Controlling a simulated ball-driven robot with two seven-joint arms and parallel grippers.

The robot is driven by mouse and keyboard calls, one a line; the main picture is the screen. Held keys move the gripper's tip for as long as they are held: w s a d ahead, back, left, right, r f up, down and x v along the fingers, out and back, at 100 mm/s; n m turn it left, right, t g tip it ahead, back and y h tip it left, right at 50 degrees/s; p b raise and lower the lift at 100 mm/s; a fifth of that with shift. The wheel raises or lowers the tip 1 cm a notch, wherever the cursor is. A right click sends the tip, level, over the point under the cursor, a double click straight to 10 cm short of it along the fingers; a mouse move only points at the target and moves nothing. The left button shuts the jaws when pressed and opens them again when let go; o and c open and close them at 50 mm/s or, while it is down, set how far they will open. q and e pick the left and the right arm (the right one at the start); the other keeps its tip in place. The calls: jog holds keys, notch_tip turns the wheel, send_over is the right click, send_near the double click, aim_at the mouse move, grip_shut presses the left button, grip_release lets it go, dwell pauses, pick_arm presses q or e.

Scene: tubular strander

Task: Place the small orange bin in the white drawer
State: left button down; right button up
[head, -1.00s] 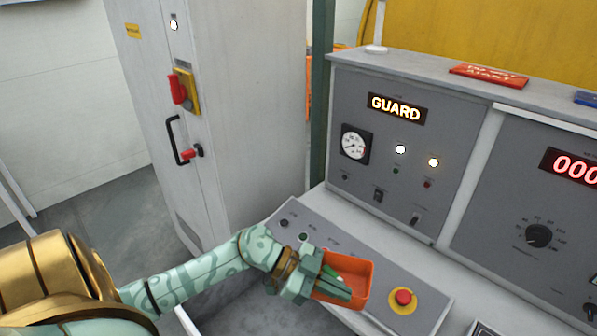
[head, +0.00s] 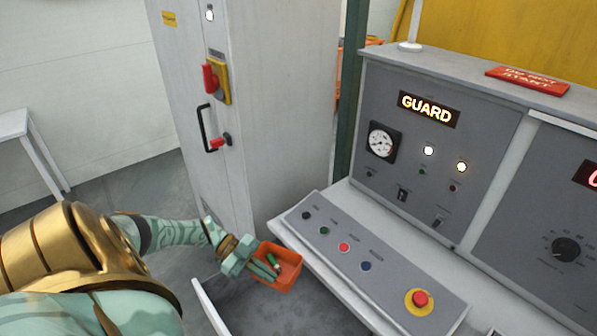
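The small orange bin (head: 291,277) is in the head view, below and left of the button panel. It has small green and red items inside. My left gripper (head: 264,268) is at the bin's left side, with its fingers over the near left wall. It appears shut on that wall, and the bin looks held up, clear of the desk. A white upright edge (head: 209,308) at the bottom of the view looks like the front of the open white drawer, below and left of the bin. Most of the drawer is cut off by the frame. My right gripper is not in view.
The sloped button panel (head: 385,270) with a red emergency button (head: 420,299) stands right of the bin. A grey control console (head: 420,150) rises behind it. A tall grey cabinet (head: 270,100) stands behind the bin. Grey floor shows to the left.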

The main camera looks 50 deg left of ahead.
pick_arm(q)
notch_tip(320, 180, down, 11)
jog(key=b, duration=1.1)
send_over(312, 335)
jog(key=s+d, duration=0.1)
jog(key=s, duration=0.1)
notch_tip(312, 335, down, 10)
jog(key=shift+d+r, duration=0.1)
notch_tip(312, 335, down, 4)
jog(key=shift+d+r+b, duration=0.15)
jog(key=shift+b, duration=1.1)
jog(key=shift+r, duration=0.25)
jog(key=c, duration=2.1)
grip_release()
jog(key=shift+f, duration=0.15)
jog(key=o, duration=0.4)
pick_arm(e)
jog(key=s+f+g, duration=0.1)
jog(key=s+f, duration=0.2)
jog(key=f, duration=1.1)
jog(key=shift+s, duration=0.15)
